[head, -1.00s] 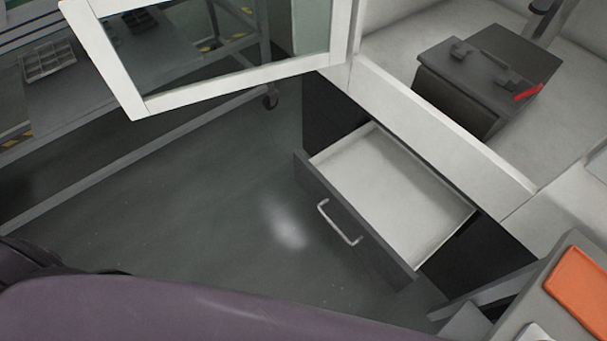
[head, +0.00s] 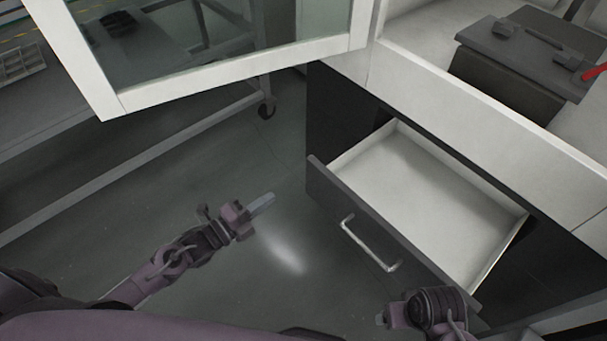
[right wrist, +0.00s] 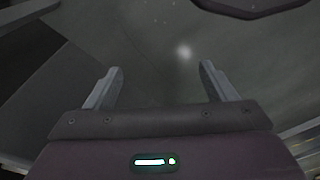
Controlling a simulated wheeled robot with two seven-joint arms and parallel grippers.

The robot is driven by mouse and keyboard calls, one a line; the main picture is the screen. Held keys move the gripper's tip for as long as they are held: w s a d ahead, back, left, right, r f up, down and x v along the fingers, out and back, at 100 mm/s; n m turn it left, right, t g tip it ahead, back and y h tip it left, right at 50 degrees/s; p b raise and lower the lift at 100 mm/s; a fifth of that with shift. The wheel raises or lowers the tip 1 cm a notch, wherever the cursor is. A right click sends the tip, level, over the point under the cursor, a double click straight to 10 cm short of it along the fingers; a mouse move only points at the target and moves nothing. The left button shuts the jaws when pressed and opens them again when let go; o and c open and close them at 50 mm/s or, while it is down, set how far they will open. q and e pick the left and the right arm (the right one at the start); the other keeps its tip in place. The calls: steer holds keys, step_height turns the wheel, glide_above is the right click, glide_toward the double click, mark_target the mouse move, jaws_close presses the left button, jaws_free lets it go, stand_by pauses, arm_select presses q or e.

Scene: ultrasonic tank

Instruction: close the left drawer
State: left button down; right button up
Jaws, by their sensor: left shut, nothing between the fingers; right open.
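The left drawer (head: 425,194) is pulled open from the dark cabinet below the white bench. Its white inside is empty. Its dark front carries a silver bar handle (head: 369,246). My left gripper (head: 263,204) is shut and empty in the air, left of the drawer front and apart from it. My right arm shows at the lower right of the head view, near the drawer's near corner; its fingers are not clear there. In the right wrist view my right gripper (right wrist: 161,92) is open, with nothing between its fingers.
A white-framed glass door (head: 235,76) stands open over the floor at upper left. A grey box (head: 530,50) with a red part sits in the white enclosure at upper right. A wheeled table (head: 60,115) stands at left. The floor before the drawer is clear.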

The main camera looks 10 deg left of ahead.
arm_select(q)
glide_toward(315, 167)
steer(key=b+x, duration=0.1)
steer(key=x, duration=0.4)
steer(key=shift+w+d, duration=0.2)
steer(key=shift+w, duration=0.1)
steer(key=shift+w+d+b, duration=0.3)
steer(key=shift+w+d, duration=0.05)
steer(key=shift+w, duration=0.05)
arm_select(e)
steer(key=shift+a+r+t, duration=0.4)
steer(key=shift+a+r, duration=0.15)
steer(key=shift+r, duration=0.15)
steer(key=shift+w, duration=0.1)
